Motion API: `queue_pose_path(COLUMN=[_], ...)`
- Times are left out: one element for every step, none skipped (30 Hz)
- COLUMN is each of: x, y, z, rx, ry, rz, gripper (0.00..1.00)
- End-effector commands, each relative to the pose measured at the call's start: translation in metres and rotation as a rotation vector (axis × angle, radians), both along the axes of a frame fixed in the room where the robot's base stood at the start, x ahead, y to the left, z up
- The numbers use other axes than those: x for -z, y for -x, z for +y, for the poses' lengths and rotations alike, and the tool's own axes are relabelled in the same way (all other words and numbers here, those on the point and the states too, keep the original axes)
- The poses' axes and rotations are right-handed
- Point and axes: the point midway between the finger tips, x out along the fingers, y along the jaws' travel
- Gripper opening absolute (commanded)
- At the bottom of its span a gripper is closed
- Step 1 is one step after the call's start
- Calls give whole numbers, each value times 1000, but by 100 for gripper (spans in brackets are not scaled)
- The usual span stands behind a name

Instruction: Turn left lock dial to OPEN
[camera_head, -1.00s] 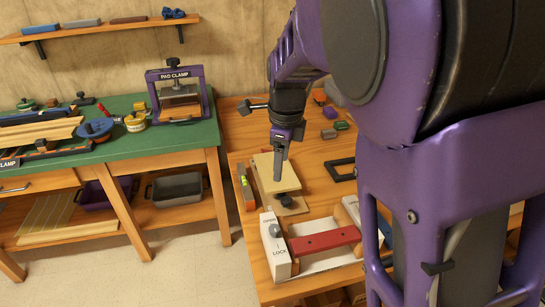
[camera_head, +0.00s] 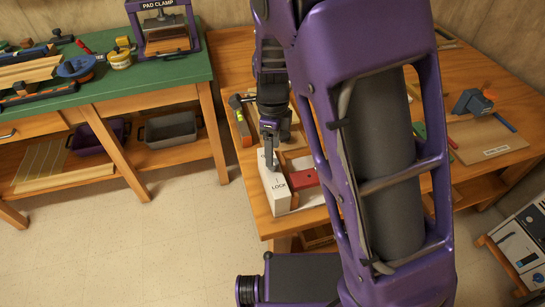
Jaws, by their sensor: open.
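The left lock block (camera_head: 272,192) is a white box on the wooden bench, near its front left corner, with "LOCK" readable on its face. A red bar (camera_head: 303,179) runs right from it and passes behind my arm. My gripper (camera_head: 272,158) points down right at the far end of the white block, where the dial is. The gripper hides most of the dial and part of the "OPEN" mark, so I cannot tell the dial's angle or whether the fingers touch it. The gripper is open. The right end of the fixture is hidden by my arm.
The wooden bench (camera_head: 238,90) holds a level (camera_head: 241,122) left of my gripper. A green bench (camera_head: 110,72) with the pad clamp (camera_head: 164,27) stands to the left. A board with tools (camera_head: 488,140) lies at the right. Floor is clear in front.

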Motion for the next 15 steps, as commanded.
queue_pose_path(x=[12,16,22,25,28,32,34,36,37,38,39,39,39,39,39], y=[0,1,0,0,0,0,0,0,0,0,0,0,0,0,0], z=[0,0,0,0,0,0,0,0,0,0,0,0,0,0,0], rx=[1,1,0,0,0,0,1,1,1,1,0,0,0,0,0], ry=[1,1,1,1,0,0,0,0,-1,-1,-1,-1,0,0,0], rz=[1,2,1,0,0,0,0,0,-1,-1,-1,-1,-2,-2,-2], gripper=[69,69,69,69,69,69,69,69,69,69,69,69,69,69,69])
